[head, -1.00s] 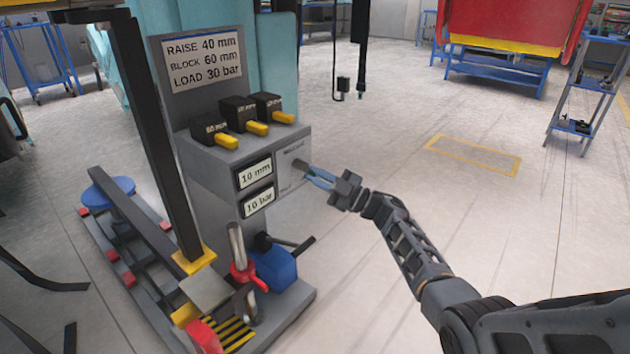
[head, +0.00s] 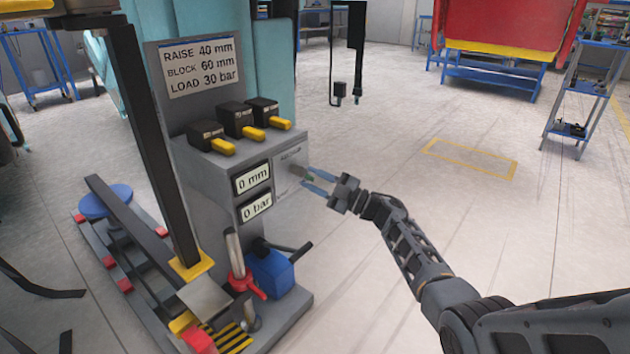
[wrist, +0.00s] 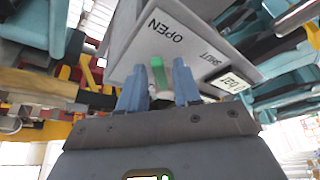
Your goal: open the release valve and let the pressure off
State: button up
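The release valve's green lever (wrist: 158,74) is on the side panel (wrist: 195,50) of the grey console; in the wrist view it points up toward the OPEN lettering, away from SHUT. It also shows small in the head view (head: 308,179). My gripper (head: 317,181) is at this panel, its blue fingers spread apart. In the wrist view my gripper (wrist: 160,88) has one finger on each side of the lever, with gaps visible; light contact cannot be told. The upper display (head: 253,178) reads 0 mm and the lower display (head: 257,207) reads 0 bar.
A sign (head: 202,66) reads RAISE 40 mm, BLOCK 60 mm, LOAD 30 bar. Black blocks with yellow tabs (head: 253,133) sit on the console top. The floor to the right is free.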

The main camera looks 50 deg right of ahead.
jog(key=shift+o, duration=0.4)
jog(key=shift+s, duration=0.1)
jog(key=p+v, duration=0.1)
jog(key=v, duration=0.6)
jog(key=shift+s+d+p, duration=0.15)
jog(key=shift+s+p, duration=0.15)
jog(key=shift+f, duration=0.15)
